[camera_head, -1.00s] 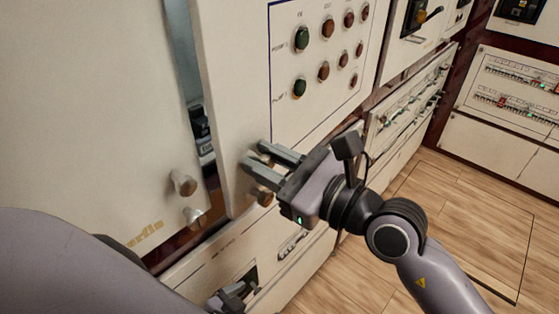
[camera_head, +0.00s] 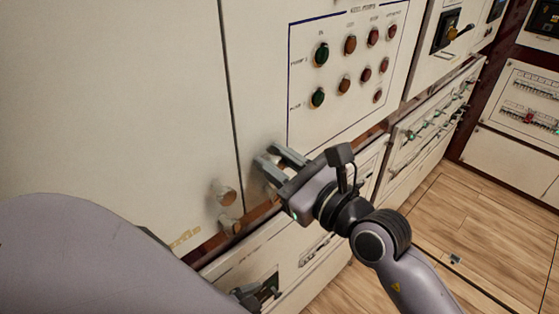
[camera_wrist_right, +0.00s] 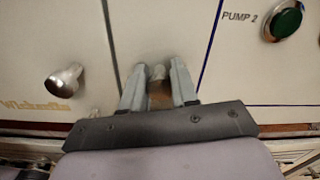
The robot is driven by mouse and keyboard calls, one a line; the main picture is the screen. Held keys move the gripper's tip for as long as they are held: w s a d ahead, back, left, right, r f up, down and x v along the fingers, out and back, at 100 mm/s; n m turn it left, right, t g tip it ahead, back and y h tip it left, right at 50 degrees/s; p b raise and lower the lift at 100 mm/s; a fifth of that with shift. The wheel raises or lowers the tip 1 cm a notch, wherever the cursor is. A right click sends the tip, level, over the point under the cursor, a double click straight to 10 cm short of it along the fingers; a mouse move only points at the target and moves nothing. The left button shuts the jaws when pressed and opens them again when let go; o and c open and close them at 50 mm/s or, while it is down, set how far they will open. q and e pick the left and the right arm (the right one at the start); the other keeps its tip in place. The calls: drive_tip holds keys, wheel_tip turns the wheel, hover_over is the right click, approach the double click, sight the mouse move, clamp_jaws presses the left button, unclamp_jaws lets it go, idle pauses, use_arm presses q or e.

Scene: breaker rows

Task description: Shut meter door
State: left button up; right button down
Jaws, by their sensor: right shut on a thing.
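The cream door with the pump buttons (camera_head: 262,100) stands flush beside the plain cream left door (camera_head: 120,100), with only a thin dark seam between them. My right gripper (camera_head: 270,163) is at the lower left part of the button door. In the right wrist view its fingers (camera_wrist_right: 158,85) are on either side of a small metal knob (camera_wrist_right: 157,72) and shut on it. The left door carries two metal knobs (camera_head: 226,195) near its lower right corner. The knob in my grip is mostly hidden in the head view. My left gripper is not in view.
Lower panels (camera_head: 290,268) with dark handles run beneath the doors. More switch panels (camera_head: 430,110) stand to the right. The wooden floor (camera_head: 450,220) at the right is clear. A grey arm link of mine covers the lower left.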

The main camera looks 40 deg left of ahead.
drive_tip(key=shift+a+r, duration=0.15)
drive_tip(key=shift+r, duration=0.25)
drive_tip(key=c, duration=0.8)
unclamp_jaws()
drive_tip(key=shift+f, duration=0.1)
drive_tip(key=shift+c, duration=0.2)
drive_tip(key=shift+s+a+f, duration=0.1)
drive_tip(key=shift+s, duration=0.05)
drive_tip(key=shift+s+d+f, duration=0.1)
drive_tip(key=shift+s+d, duration=0.05)
drive_tip(key=shift+d, duration=0.4)
drive_tip(key=w+v, duration=0.1)
drive_tip(key=v, duration=0.5)
drive_tip(key=shift+d+b, duration=0.3)
